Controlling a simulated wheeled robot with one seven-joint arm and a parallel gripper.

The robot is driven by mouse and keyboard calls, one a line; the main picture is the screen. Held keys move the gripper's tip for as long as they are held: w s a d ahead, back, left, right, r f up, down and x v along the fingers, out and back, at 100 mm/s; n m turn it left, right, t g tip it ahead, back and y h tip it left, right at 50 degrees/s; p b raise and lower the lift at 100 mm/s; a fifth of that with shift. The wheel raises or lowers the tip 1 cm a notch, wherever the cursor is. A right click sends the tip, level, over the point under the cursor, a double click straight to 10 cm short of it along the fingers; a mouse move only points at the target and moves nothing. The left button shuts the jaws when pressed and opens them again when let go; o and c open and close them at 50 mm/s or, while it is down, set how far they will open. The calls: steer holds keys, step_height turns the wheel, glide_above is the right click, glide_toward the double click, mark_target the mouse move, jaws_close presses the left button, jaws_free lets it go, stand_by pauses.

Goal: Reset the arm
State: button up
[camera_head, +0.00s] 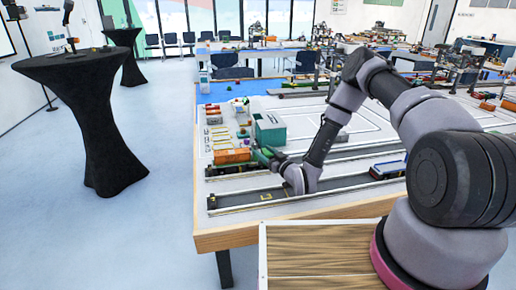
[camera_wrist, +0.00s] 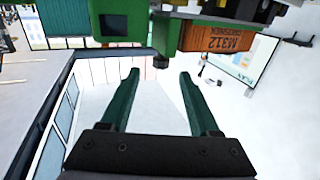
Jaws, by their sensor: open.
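My gripper (camera_head: 264,158) is low over the near left part of the table (camera_head: 245,236), beside an orange container (camera_head: 232,155). In the wrist view my gripper (camera_wrist: 158,75) shows two green fingers spread apart with nothing between them. The wrist picture is turned, with the room's windows and floor behind the fingers. The orange container, marked M312 (camera_wrist: 217,38), and a green machine part (camera_wrist: 122,22) show along its top edge. Whether the fingers touch either cannot be told. My arm reaches from the right across the table, bent at the elbow.
A green and white box (camera_head: 269,130) stands just behind my gripper. A blue truck (camera_head: 387,169) is on the dark lane to the right. A wooden surface (camera_head: 320,250) is at the front. A black-draped tall table (camera_head: 95,110) stands left, with open floor between.

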steer(key=shift+s+d, duration=0.3)
steer(key=shift+s, duration=0.15)
steer(key=w+d+r+g+h, duration=0.2)
steer(key=w+d+r, duration=0.2)
steer(key=w+r, duration=0.3)
steer(key=s+d+r+m+g+h, duration=0.15)
steer(key=d+r, duration=0.25)
steer(key=r, duration=0.4)
steer(key=s+d+r+m+h, duration=0.15)
steer(key=d+r, duration=0.25)
steer(key=r, duration=0.4)
steer(key=s+d+r+m+g+h, duration=0.1)
steer(key=s+d+r+h, duration=0.15)
steer(key=d+r, duration=0.4)
steer(key=s+d+r+m+g+h, duration=0.1)
steer(key=s+d+r+m, duration=0.1)
steer(key=s+r, duration=0.45)
steer(key=s+d+r+m+g+h, duration=0.1)
steer(key=s+d+r+m, duration=0.1)
steer(key=s+r, duration=0.5)
steer(key=s+r+m+g+y, duration=0.1)
steer(key=s+m, duration=0.2)
steer(key=s, duration=1.6)
steer(key=shift+a+r+y, duration=0.25)
steer(key=shift+r+y, duration=0.1)
steer(key=shift+r, duration=0.05)
